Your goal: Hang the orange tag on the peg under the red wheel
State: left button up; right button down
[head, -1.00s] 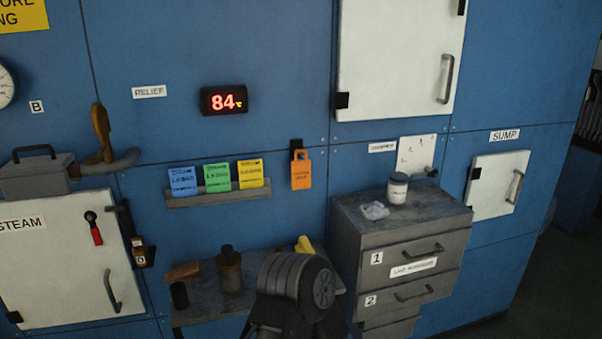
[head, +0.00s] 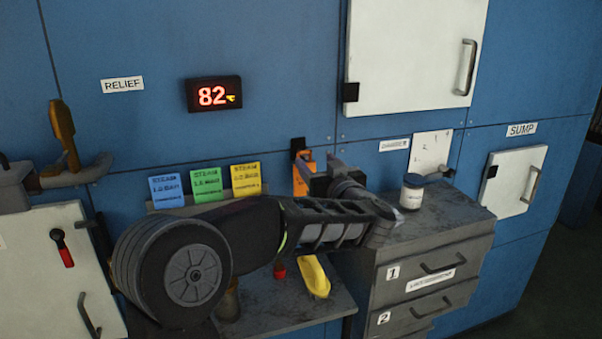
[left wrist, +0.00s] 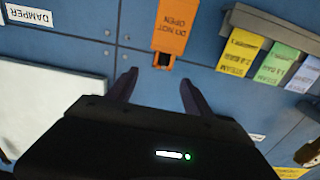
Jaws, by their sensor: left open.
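The orange tag (head: 300,180) hangs on a black holder (head: 298,147) on the blue wall, right of the colored cards; my left gripper partly hides it in the head view. The left wrist view shows the tag (left wrist: 175,25) with its dark holder near the fingertips. My left gripper (left wrist: 158,80) is open and empty, its two fingers apart and pointing toward the tag's holder. In the head view the left gripper (head: 330,168) is at the tag's right side. I see no red wheel and no peg under one. My right gripper is not in view.
Blue, green and yellow cards (head: 207,186) stand on a small ledge left of the tag. A drawer cabinet (head: 440,240) with a white jar (head: 412,192) stands at right. A low shelf (head: 290,300) holds a yellow object (head: 315,276). A red-handled lever (head: 67,256) is at left.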

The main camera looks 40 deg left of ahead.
aim_at(305, 152)
pick_arm(q)
jog(key=shift+p+x, duration=0.3)
jog(key=shift+x, duration=1.05)
jog(key=shift+f, duration=0.15)
jog(key=shift+a, duration=0.15)
jog(key=p+x, duration=0.1)
jog(key=x, duration=0.4)
jog(key=shift+s+p, duration=0.15)
jog(key=shift+p, duration=0.25)
grip_shut()
